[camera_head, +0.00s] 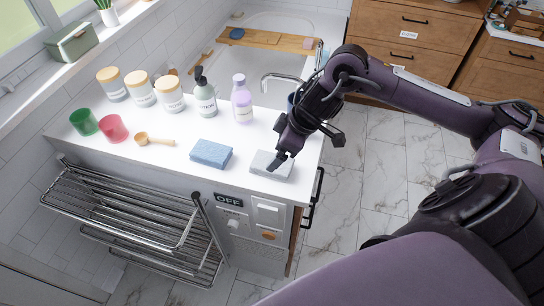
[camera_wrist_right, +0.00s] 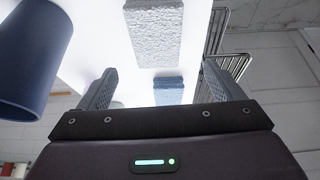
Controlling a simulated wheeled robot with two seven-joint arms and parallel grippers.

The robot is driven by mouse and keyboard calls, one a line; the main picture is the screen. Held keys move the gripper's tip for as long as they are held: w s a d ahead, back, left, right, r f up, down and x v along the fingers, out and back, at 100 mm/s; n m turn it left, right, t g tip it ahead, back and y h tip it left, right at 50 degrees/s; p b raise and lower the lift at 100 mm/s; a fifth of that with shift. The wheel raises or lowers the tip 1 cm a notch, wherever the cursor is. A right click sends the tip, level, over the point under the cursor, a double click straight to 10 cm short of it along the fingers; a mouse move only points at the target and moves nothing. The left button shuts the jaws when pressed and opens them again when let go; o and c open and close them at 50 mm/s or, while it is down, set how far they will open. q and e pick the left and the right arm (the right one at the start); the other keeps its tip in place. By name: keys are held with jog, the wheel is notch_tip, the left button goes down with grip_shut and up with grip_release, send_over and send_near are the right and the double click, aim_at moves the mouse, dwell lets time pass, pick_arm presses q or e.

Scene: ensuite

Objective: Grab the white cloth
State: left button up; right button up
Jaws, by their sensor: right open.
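The white cloth (camera_head: 272,166) is a folded, flat block near the right end of the white counter. It also shows in the right wrist view (camera_wrist_right: 153,32) as a rough white slab beyond the fingers. My right gripper (camera_head: 307,150) is just above and beside the cloth at the counter's right edge. My left gripper is out of view.
A blue cloth (camera_head: 211,154) lies left of the white one. A dark blue cup (camera_wrist_right: 30,60) stands close to the gripper. A purple bottle (camera_head: 241,100), lotion bottle (camera_head: 206,100) and several jars stand behind. A metal rack (camera_head: 130,215) is below the counter's front.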

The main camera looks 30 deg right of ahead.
jog(key=shift+s+d+r, duration=0.15)
jog(key=shift+s+d, duration=0.1)
jog(key=shift+d, duration=0.25)
jog(key=shift+f, duration=0.35)
jog(key=x, duration=0.2)
jog(key=p+x, duration=0.1)
jog(key=x, duration=0.2)
jog(key=shift+s+d+f, duration=0.15)
jog(key=shift+s+f, duration=0.1)
jog(key=shift+f, duration=0.2)
jog(key=shift+w+f+p, duration=0.25)
jog(key=shift+f+p, duration=0.05)
jog(key=shift+f, duration=0.35)
jog(key=c, duration=1.1)
jog(key=shift+o, duration=0.2)
jog(key=shift+r, duration=0.1)
